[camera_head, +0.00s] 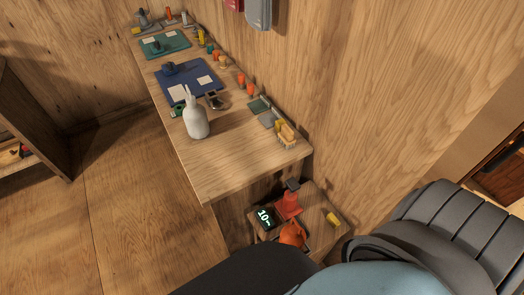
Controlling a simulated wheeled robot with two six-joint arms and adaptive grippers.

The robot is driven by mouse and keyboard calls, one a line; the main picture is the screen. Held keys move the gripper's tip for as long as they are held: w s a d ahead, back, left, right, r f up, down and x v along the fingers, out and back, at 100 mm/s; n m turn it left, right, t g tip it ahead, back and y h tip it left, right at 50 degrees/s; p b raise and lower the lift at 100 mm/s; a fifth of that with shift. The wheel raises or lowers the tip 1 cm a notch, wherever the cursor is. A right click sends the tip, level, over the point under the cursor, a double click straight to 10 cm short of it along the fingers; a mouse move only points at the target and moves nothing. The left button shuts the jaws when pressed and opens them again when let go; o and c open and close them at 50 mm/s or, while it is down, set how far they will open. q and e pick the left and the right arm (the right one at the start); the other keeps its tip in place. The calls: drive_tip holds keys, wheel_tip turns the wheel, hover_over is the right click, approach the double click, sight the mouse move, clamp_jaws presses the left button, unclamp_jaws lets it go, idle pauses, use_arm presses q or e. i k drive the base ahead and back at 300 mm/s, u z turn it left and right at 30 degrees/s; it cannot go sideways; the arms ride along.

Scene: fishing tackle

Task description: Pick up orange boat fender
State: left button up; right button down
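A rounded orange object (291,235), which looks like the boat fender, sits on a low wooden stand (318,218) at the lower middle, below the near end of the bench. Its lower part is partly hidden by a dark shape in front. A red-orange bottle-like object (291,203) with a dark top stands just behind it. I cannot tell for certain which of the two is the fender. Neither of my grippers is in view.
The long bench (235,165) holds a white bottle (196,118), a blue mat (190,82) and small tackle. The floor at left is clear.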

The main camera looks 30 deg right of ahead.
sight(293, 234)
drive_tip(key=u, duration=0.25)
drive_tip(key=k, duration=0.55)
drive_tip(key=z, duration=2.5)
drive_tip(key=k, duration=0.45)
drive_tip(key=u, duration=2.2)
